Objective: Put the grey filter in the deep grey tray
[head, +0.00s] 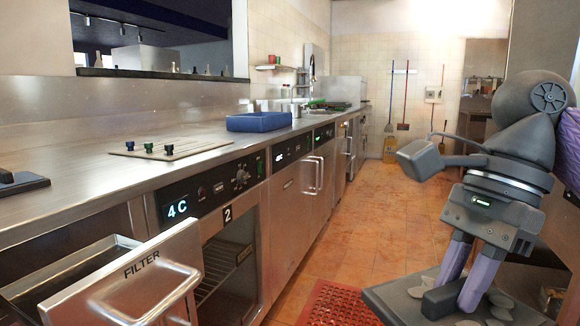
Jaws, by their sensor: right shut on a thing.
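The grey filter (394,293) is a dark slab with light oval patches at the lower right. My right gripper (457,302) is shut on it, its two purple fingers coming down onto the slab. It holds the filter above the floor, right of the counter, cut off by the bottom edge. A pulled-out steel drawer marked FILTER (122,292) is at the lower left. Inside it is a deep grey metal tray (60,268), partly hidden by the drawer front. The filter is well apart from the drawer. My left gripper is not in view.
The steel counter (90,165) runs along the left, with a blue tray (259,121) and a knobbed plate (172,150) on it. Door handles (313,176) stick out into the aisle. A red mat (335,305) lies on the clear orange floor (352,222).

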